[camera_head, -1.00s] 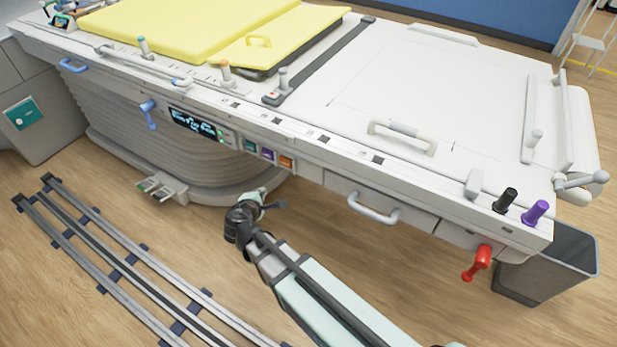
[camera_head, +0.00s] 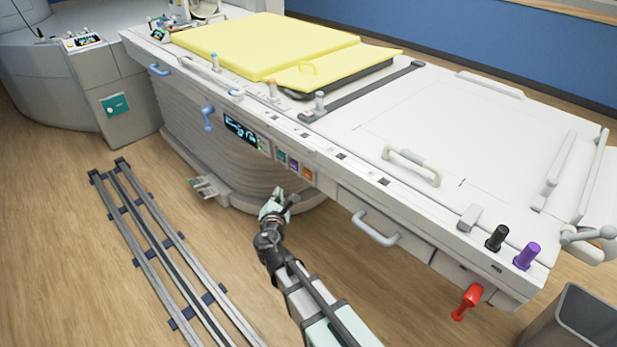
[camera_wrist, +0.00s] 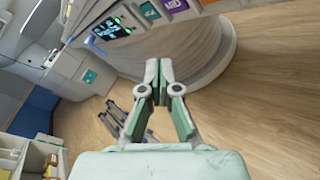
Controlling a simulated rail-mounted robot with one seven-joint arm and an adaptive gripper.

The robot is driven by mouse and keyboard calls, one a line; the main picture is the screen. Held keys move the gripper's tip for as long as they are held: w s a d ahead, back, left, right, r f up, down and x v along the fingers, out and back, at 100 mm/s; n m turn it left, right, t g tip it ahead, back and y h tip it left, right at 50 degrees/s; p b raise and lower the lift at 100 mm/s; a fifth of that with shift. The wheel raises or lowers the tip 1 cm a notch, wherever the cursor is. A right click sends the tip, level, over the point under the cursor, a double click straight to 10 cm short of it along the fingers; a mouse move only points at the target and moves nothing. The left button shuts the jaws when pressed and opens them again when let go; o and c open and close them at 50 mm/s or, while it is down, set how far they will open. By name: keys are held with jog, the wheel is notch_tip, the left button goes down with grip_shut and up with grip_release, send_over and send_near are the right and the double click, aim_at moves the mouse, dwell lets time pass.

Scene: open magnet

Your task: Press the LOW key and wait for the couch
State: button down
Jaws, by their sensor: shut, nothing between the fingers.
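The couch (camera_head: 470,115) is a long white table with yellow pads. On its side panel are three coloured keys: teal (camera_head: 282,157), purple (camera_head: 294,164) and orange (camera_head: 308,173). The teal key (camera_wrist: 148,11) and purple key (camera_wrist: 175,4) also show at the top of the wrist view; the orange one is cut off there. I cannot read which key is LOW. A lit display (camera_head: 241,131) sits left of the keys. My gripper (camera_head: 280,196) is shut and empty, below the keys and apart from them. Its fingertips (camera_wrist: 166,66) meet in the wrist view.
A pleated pedestal (camera_head: 205,150) carries the couch, with a foot pedal (camera_head: 203,187) at its base. Floor rails (camera_head: 150,240) lie to the left. A drawer handle (camera_head: 375,229) and red lever (camera_head: 467,302) stick out at right. A grey bin (camera_head: 575,318) stands at bottom right.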

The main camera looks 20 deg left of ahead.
aim_at(308, 175)
jog(key=shift+w+d, duration=0.75)
jog(key=shift+w, duration=0.5)
jog(key=shift+w+d, duration=0.8)
jog(key=shift+w, duration=0.5)
jog(key=shift+w+d, duration=0.75)
jog(key=shift+w, duration=0.5)
jog(key=shift+w+d, duration=0.2)
jog(key=shift+w, duration=0.15)
